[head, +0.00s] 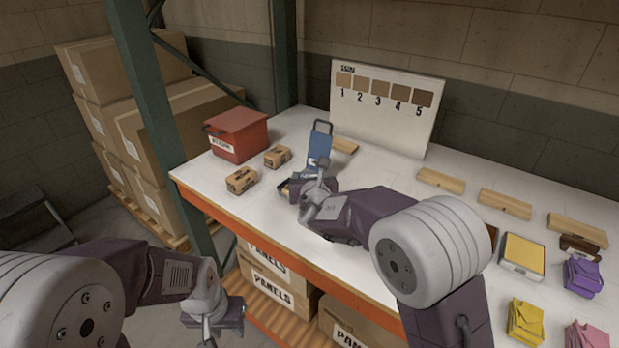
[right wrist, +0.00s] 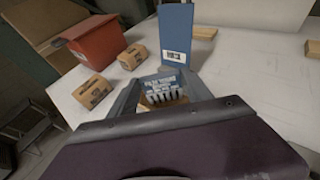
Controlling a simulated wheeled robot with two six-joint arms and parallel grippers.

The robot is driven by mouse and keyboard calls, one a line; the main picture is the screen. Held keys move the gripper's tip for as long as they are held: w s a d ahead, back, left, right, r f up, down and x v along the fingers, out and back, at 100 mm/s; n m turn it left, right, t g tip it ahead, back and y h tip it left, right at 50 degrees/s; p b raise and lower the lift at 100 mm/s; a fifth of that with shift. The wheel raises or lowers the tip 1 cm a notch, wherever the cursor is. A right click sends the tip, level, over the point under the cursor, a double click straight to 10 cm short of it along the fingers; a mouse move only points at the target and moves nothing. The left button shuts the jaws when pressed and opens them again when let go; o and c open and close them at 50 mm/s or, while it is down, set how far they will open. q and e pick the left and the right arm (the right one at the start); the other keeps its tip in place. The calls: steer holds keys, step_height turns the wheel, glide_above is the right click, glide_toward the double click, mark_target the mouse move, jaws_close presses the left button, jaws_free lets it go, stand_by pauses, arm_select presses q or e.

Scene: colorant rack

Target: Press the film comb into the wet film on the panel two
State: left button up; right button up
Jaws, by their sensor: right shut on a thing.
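My right gripper (head: 305,188) is over the table's left part. In the right wrist view its fingers (right wrist: 162,92) are shut on the film comb (right wrist: 163,84), a grey-blue plate with white print and a toothed edge. A tan surface shows just below the teeth; whether they touch it I cannot tell. In the head view the gripper mostly hides the comb and what lies under it. No panel can be made out as number two. My left gripper (head: 222,316) hangs in front of the table, low in the view; its jaws are unclear.
A blue upright board (head: 319,148) stands just behind my right gripper. A red box (head: 237,135) and two small cartons (head: 241,180) are to the left. A numbered swatch board (head: 385,125) stands behind.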

steer(key=shift+f+b, duration=0.55)
steer(key=shift+b, duration=0.1)
stand_by(0.5)
stand_by(0.5)
step_height(320, 180, up, 7)
steer(key=p, duration=0.5)
